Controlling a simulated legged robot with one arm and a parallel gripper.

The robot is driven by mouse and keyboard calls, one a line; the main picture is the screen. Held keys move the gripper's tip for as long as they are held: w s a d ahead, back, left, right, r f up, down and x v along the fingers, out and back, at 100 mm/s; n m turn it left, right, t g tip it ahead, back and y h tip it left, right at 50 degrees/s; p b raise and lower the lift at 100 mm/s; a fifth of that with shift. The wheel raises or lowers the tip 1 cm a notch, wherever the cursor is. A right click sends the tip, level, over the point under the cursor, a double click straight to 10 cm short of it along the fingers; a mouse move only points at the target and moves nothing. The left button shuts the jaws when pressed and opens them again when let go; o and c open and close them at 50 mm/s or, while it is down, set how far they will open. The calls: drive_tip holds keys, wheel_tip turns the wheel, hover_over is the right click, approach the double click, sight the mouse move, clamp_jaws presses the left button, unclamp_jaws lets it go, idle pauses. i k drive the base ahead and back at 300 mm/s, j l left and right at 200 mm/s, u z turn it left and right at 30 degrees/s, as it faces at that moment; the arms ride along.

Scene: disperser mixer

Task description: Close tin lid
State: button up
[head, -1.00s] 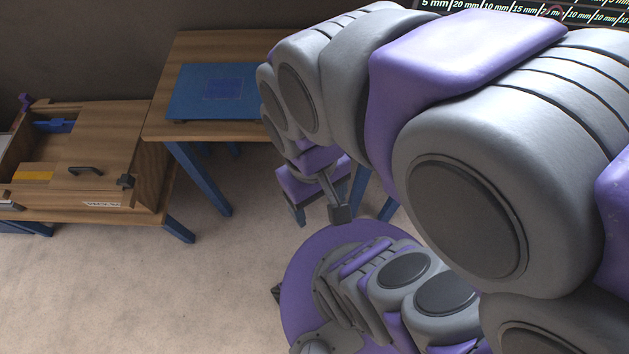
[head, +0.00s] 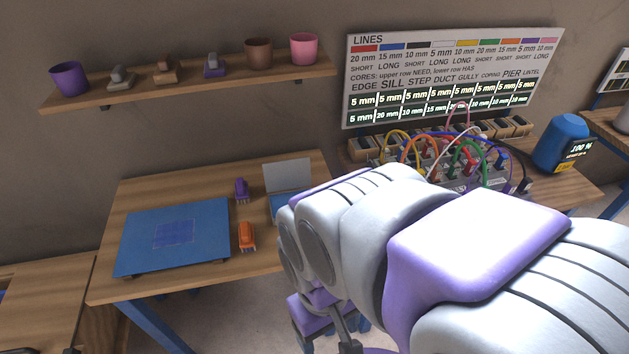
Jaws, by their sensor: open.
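A small blue tin (head: 281,205) stands at the right end of the wooden table in the head view. Its grey lid (head: 288,176) is raised, standing nearly upright at the back. My arm hides the tin's right front part. My gripper (head: 347,341) is low at the bottom of the head view, in front of and below the tin, apart from it. It is open, with nothing seen between its fingers. The picture's lower edge cuts off its tips.
A blue mat or board (head: 205,260) covers the table's left part. A purple tool (head: 241,189) and an orange tool (head: 247,236) lie between it and the tin. Behind my arm are tangled coloured cables (head: 440,150). A shelf (head: 190,81) with cups hangs above.

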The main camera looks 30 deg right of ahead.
sight(295, 173)
drive_tip(key=z, duration=0.9)
drive_tip(key=j+z, duration=0.2)
drive_tip(key=j, duration=0.2)
drive_tip(key=k+j+z, duration=0.2)
drive_tip(key=j, duration=0.2)
drive_tip(key=j+z, duration=0.2)
drive_tip(key=j, duration=0.2)
drive_tip(key=k+j+z, duration=0.2)
drive_tip(key=j, duration=0.2)
drive_tip(key=k+j, duration=0.1)
drive_tip(key=j, duration=0.7)
drive_tip(key=k+z, duration=0.05)
